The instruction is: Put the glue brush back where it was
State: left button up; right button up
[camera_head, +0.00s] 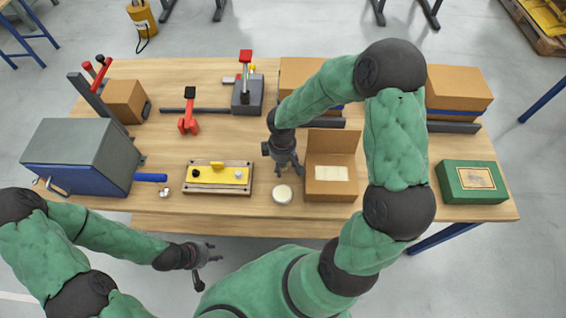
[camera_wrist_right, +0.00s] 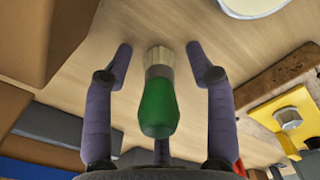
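The glue brush (camera_wrist_right: 158,100), with a green handle and a pale bristle end, shows in the right wrist view between my right gripper's fingers. Its bristle end points toward the wooden table and its handle end toward the camera. My right gripper (camera_wrist_right: 159,52) is open, with a gap on both sides of the brush. In the head view my right gripper (camera_head: 290,170) is low over the table, left of the open cardboard box (camera_head: 334,190); I cannot make out the brush there. A round pale-topped pot (camera_head: 282,194) stands just in front. My left gripper (camera_head: 208,262) looks open and empty, off the table's front edge.
A wooden fixture (camera_head: 217,188) with a yellow bar stands left of the pot. A green box (camera_head: 471,182) lies at the right, a grey-blue machine (camera_head: 82,158) at the left. Closed cartons (camera_head: 458,88) stand at the back.

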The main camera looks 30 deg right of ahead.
jog(key=shift+r, duration=0.15)
notch_tip(320, 180, up, 11)
jog(key=p, duration=0.4)
jog(key=shift+a, duration=0.1)
jog(key=shift+r+p, duration=0.35)
jog(key=shift+r, duration=0.2)
